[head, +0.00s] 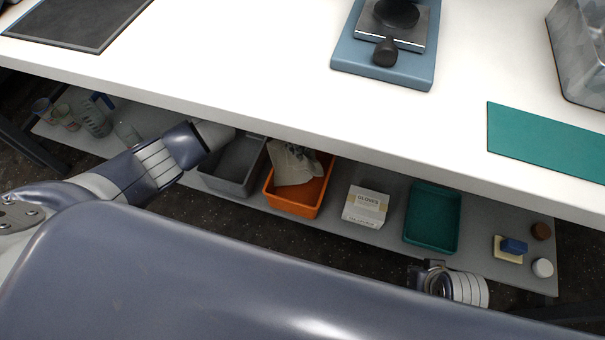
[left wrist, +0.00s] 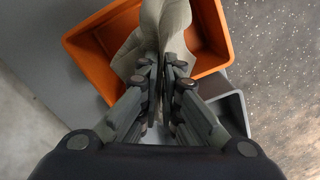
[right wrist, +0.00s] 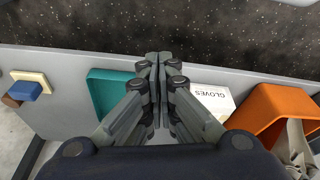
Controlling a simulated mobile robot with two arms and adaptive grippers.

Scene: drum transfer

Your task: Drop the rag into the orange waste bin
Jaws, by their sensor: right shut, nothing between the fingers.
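The grey-beige rag (head: 293,163) hangs at the orange waste bin (head: 291,207), its cloth over the back part of the opening. In the left wrist view the rag (left wrist: 168,28) runs up to my left gripper (left wrist: 163,76), whose fingers are close together on it, over the bin (left wrist: 98,66). In the head view the table edge hides my left fingertips. The right wrist view shows the bin (right wrist: 268,112) and part of the rag (right wrist: 297,140) at its right. My right gripper (right wrist: 160,62) is shut and empty, in front of the shelf.
On the lower shelf, a grey bin (head: 236,166) stands left of the orange one. A gloves box (head: 366,206) and a green bin (head: 432,216) stand to its right. The white tabletop (head: 250,60) overhangs the shelf and limits room above it.

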